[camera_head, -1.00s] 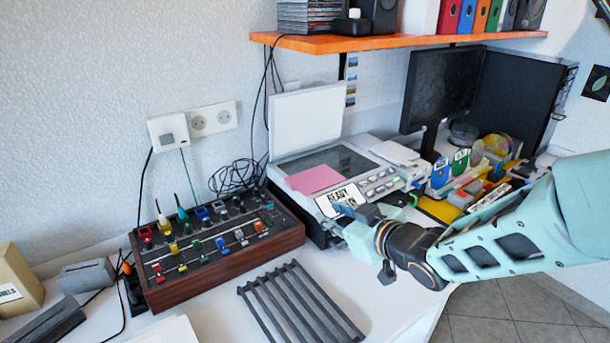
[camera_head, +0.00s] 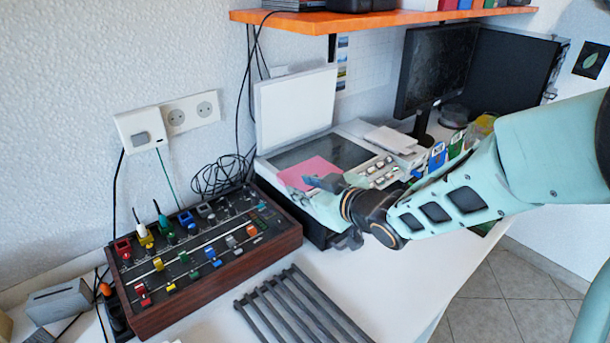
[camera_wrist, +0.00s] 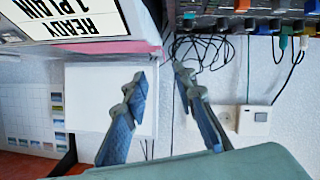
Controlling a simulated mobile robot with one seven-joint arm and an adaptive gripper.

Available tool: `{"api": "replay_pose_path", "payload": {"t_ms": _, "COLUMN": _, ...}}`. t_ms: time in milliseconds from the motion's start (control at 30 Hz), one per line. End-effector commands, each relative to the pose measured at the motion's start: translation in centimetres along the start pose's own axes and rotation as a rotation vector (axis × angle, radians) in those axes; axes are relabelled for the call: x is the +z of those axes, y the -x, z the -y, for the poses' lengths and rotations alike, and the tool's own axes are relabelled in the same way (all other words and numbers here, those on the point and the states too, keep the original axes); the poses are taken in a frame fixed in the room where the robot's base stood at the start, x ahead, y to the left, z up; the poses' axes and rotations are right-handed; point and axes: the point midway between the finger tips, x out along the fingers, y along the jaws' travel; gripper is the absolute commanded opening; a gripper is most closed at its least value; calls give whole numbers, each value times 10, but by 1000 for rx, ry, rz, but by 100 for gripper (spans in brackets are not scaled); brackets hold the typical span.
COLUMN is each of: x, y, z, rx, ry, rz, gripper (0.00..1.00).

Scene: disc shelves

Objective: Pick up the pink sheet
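The pink sheet (camera_head: 300,174) lies on the dark glass of the scanner (camera_head: 352,150), whose white lid (camera_head: 294,108) stands open. In the wrist view the pink sheet shows only as a thin pink strip (camera_wrist: 112,47) near the top, under the panel. My gripper (camera_head: 318,183) is in front of the right part of the sheet in the head view and hides some of it. In the wrist view my gripper (camera_wrist: 158,74) has its two blue-grey fingers apart, with nothing between them. I cannot tell whether a finger touches the sheet.
A scanner panel reading "READY 1 PLAIN" (camera_wrist: 75,20) is close to the fingers. A mixer box with coloured knobs (camera_head: 200,260) stands left of the scanner. A dark slatted rack (camera_head: 300,310) lies in front. An orange shelf (camera_head: 350,22) hangs above; black cables (camera_head: 222,178) lie behind.

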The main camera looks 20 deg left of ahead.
Motion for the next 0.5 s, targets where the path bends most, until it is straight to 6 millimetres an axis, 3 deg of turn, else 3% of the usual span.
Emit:
{"api": "replay_pose_path", "payload": {"t_ms": 100, "x": 2, "y": -20, "z": 2, "rx": -3, "ry": -1, "rz": 0, "gripper": 25}}
{"api": "replay_pose_path", "payload": {"t_ms": 367, "x": 2, "y": -41, "z": 4, "rx": -3, "ry": -1, "rz": 0, "gripper": 25}}
{"api": "replay_pose_path", "payload": {"t_ms": 500, "x": 2, "y": -64, "z": 8, "rx": -3, "ry": 0, "rz": -1, "gripper": 25}}
